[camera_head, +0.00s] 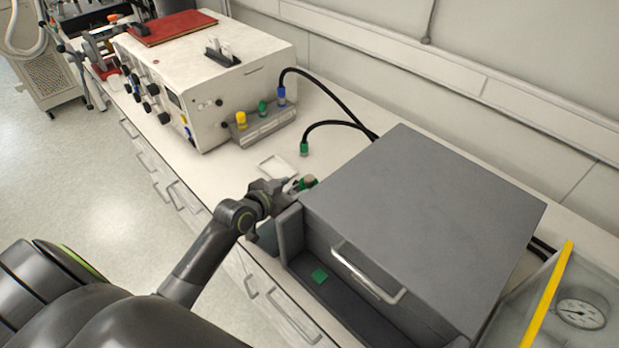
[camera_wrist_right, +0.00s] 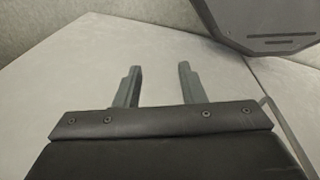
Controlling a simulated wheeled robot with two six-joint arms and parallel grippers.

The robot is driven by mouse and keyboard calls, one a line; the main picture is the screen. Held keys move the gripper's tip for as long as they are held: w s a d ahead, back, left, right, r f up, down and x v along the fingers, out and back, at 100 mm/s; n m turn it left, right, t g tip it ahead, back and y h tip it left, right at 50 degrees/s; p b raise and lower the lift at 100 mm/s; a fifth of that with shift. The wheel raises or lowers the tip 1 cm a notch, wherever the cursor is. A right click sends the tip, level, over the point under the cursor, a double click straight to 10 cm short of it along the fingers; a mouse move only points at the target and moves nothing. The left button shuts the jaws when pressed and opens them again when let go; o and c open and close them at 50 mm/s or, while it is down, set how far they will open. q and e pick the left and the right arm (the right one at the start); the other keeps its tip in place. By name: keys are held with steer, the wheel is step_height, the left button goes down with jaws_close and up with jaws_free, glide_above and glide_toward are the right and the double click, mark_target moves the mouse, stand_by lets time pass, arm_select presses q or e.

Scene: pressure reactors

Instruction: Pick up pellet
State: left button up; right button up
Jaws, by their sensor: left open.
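My left gripper (camera_head: 290,184) is open, low over the bench beside the left wall of the grey box. A small brown-and-green piece (camera_head: 308,182) shows right at its fingertips, partly hidden by the gripper and the box. I cannot tell whether this piece is the pellet, or whether the fingers touch it. A small white tray (camera_head: 275,167) lies on the bench just behind the gripper; no pellet can be made out in it. My right gripper (camera_wrist_right: 160,70) shows in the right wrist view, open and empty over a pale floor.
The large grey box (camera_head: 425,215) with a front handle stands close to the left gripper's right. A white instrument (camera_head: 215,75) with knobs stands behind left. A black cable with a green plug (camera_head: 304,149) lies on the bench between them. A gauge (camera_head: 580,312) is at right.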

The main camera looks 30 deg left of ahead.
mark_target(308, 179)
arm_select(q)
steer(key=shift+w, duration=0.45)
steer(key=p+x, duration=0.1)
steer(key=x, duration=0.2)
steer(key=shift+w+d+p, duration=0.15)
steer(key=shift+w+p, duration=0.25)
steer(key=shift+w+f, duration=0.2)
steer(key=shift+w, duration=0.2)
steer(key=shift+c, duration=0.2)
steer(key=c, duration=1)
